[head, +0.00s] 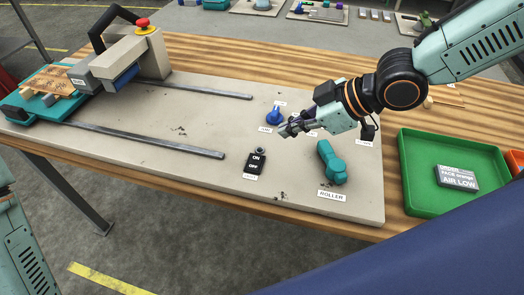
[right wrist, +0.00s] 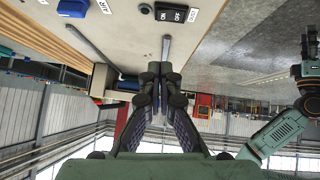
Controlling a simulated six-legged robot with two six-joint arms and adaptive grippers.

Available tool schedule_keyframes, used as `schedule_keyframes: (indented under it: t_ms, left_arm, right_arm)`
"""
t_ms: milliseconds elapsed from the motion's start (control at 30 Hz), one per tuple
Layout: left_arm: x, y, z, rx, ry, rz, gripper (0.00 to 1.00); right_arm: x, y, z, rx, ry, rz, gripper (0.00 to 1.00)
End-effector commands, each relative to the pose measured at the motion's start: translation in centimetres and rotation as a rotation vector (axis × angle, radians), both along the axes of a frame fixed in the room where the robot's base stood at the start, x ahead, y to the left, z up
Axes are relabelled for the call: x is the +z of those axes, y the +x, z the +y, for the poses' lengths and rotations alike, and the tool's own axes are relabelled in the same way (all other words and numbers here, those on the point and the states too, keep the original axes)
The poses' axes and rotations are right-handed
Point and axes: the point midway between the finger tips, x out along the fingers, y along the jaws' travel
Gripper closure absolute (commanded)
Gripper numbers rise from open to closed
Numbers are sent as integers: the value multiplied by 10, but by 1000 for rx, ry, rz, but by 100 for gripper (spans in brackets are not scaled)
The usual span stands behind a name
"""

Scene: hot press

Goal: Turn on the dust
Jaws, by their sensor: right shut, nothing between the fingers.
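The dust switch (head: 256,163) is a small black box with white ON and OFF markings, on the grey press plate. It also shows in the right wrist view (right wrist: 177,13), upside down, beside its DUST label (right wrist: 193,14). My right gripper (head: 284,131) is shut and empty. It hovers over the plate, up and to the right of the switch in the head view, apart from it. In the right wrist view its fingertips (right wrist: 157,72) are together, below the switch in the picture.
A blue air knob (head: 274,117) sits just behind my right fingertips. A teal roller handle (head: 331,162) lies to their right. A green tray (head: 405,190) stands farther right. Two metal rails (head: 160,139) lead to the press with its red button (head: 142,22).

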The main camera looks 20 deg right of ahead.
Motion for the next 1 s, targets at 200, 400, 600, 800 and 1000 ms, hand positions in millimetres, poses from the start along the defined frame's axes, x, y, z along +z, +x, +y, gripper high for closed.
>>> schedule_keyframes:
  t_ms: [200,400,600,800,1000]
  left_arm:
    - [-18,0,0,0,0,1,60]
    - [-29,0,0,0,0,1,60]
    - [-39,0,0,0,0,0,60]
    - [-47,0,0,0,0,0,60]
    - [-60,0,0,0,0,0,60]
  right_arm:
    - [-17,10,10,5,-7,1,100]
    - [-30,19,20,4,-5,0,100]
    - [-44,29,31,4,-6,1,100]
    - [-60,40,43,4,-5,0,100]
    - [-86,45,46,-2,0,2,100]
